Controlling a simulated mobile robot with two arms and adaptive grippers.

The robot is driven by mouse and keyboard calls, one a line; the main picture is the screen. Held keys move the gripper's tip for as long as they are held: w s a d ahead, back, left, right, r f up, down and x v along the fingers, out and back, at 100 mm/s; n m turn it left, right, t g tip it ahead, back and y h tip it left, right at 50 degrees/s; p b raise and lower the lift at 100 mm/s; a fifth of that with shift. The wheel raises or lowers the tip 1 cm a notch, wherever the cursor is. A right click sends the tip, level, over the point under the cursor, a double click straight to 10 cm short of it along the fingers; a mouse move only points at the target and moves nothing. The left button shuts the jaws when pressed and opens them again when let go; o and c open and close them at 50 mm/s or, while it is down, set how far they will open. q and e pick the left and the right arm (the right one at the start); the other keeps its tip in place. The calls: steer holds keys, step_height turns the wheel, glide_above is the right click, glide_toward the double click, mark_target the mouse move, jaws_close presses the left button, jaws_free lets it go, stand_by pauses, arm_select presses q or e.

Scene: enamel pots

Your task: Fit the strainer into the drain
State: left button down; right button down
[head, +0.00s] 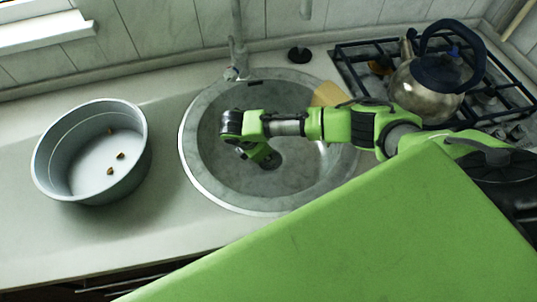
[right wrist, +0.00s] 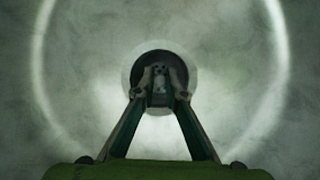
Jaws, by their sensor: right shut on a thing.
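The drain (head: 272,163) is a dark round opening in the floor of the round grey sink (head: 215,185). In the right wrist view, the drain (right wrist: 139,68) appears as a dark disc with a paler ring around it. My right gripper (head: 268,158) reaches down into the sink, right at the drain. In the wrist view its two fingers (right wrist: 163,88) converge and are shut on a small grey piece with dark dots, the strainer (right wrist: 159,83). The strainer lies over the drain in that view; whether it is seated or above it I cannot tell. My left gripper is out of view.
A grey pot (head: 90,195) with several small brown bits stands left of the sink. A faucet (head: 238,45) rises behind it. A black stopper-like object (head: 299,55) lies on the back counter. A kettle (head: 425,85) stands on the stove (head: 350,62) at right.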

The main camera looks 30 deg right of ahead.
steer(key=shift+f, duration=0.25)
steer(key=c, duration=2)
jaws_free()
step_height(320, 180, up, 6)
steer(key=p, duration=0.6)
